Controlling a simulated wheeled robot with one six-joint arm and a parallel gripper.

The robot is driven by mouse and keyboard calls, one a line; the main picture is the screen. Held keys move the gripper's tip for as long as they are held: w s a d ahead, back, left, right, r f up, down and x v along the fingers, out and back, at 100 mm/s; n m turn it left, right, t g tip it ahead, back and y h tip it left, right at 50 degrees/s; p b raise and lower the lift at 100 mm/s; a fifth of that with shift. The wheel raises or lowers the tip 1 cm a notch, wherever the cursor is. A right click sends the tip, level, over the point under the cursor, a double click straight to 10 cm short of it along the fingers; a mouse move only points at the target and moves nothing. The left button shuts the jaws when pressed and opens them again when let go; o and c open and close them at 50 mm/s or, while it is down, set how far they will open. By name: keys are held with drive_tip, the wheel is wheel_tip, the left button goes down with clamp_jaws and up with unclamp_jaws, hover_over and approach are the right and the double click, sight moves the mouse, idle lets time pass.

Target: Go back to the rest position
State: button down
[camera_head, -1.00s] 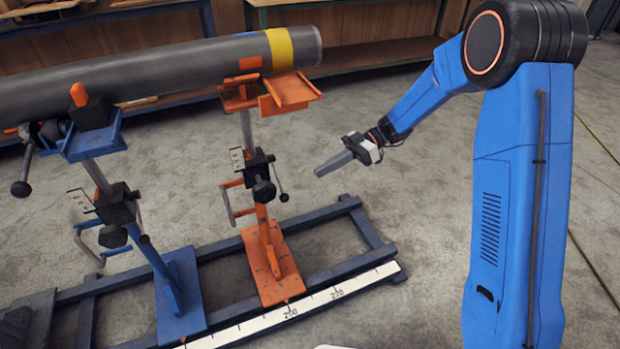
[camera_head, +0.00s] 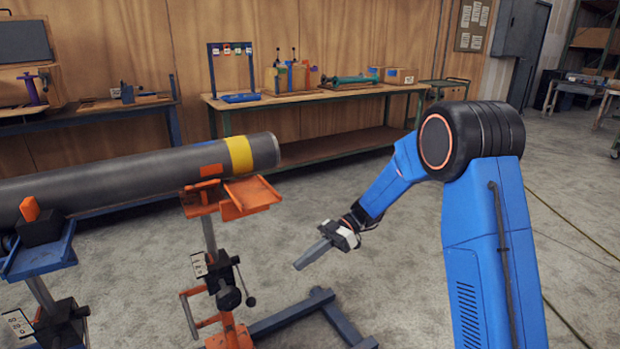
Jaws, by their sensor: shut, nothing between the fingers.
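My gripper (camera_head: 312,255) hangs at the end of my blue arm, right of the pipe stand, pointing down and to the left. Its fingers are together with nothing between them. It is in free air over the grey floor and appears apart from the pipe and the stands. The grey pipe (camera_head: 130,178), with a yellow band and an orange patch near its right end, lies across an orange stand (camera_head: 214,262) and a blue stand (camera_head: 42,262). The lower parts of the stands are cut off by the picture's bottom edge.
A dark blue floor frame (camera_head: 290,318) reaches out below my gripper. A wooden workbench (camera_head: 310,97) with tools and boxes stands along the back wall. Another bench (camera_head: 90,112) is at the back left. The floor around my arm is open.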

drive_tip(key=s+d+r+m+t+h, duration=0.3)
drive_tip(key=s+d+m+t+h, duration=0.1)
drive_tip(key=s+d+m, duration=0.3)
drive_tip(key=s+d+r+m+t+h, duration=0.3)
drive_tip(key=s+d+m, duration=0.4)
drive_tip(key=s+d, duration=0.5)
drive_tip(key=s+d+r+m+t+h, duration=0.4)
drive_tip(key=s+d+m+t, duration=0.2)
drive_tip(key=s+d+m, duration=0.2)
drive_tip(key=shift+s+d+h, duration=0.3)
drive_tip(key=shift+s+d, duration=0.85)
drive_tip(key=shift+d, duration=1.05)
drive_tip(key=shift+r, duration=0.1)
